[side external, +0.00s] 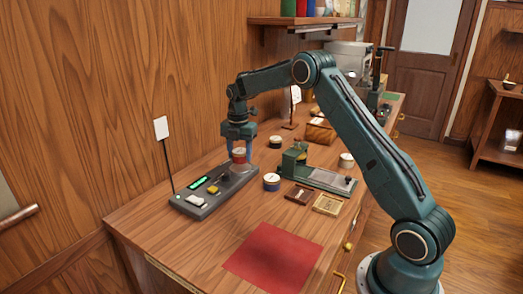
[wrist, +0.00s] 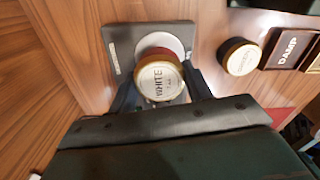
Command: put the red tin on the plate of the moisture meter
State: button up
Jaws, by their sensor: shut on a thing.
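The red tin (side external: 239,157) has a pale lid; in the wrist view (wrist: 162,82) the lid reads WHITE and has a gold rim, with some red side showing. My gripper (side external: 238,153) is shut on the tin, with one finger at each side of it. The moisture meter (side external: 208,197) is a dark grey box with a green display and a yellow button. Its round pale plate (wrist: 168,38) shows behind the tin in the wrist view. The tin is over the plate, upright or nearly so; I cannot tell whether it touches. The tin hides part of the plate.
A dark blue tin (side external: 271,182) stands just right of the meter, and a dark tin (side external: 275,142) behind it. A green device (side external: 310,172), small wooden signs (side external: 327,204) and a pale-lidded tin (side external: 346,160) lie further right. A red mat (side external: 272,255) lies clear in front.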

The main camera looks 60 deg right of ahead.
aim_at(240, 151)
jog(key=shift+f, duration=1.2)
jog(key=shift+f, duration=0.15)
jog(key=o, duration=1)
notch_tip(240, 151, up, 11)
jog(key=shift+r, duration=0.7)
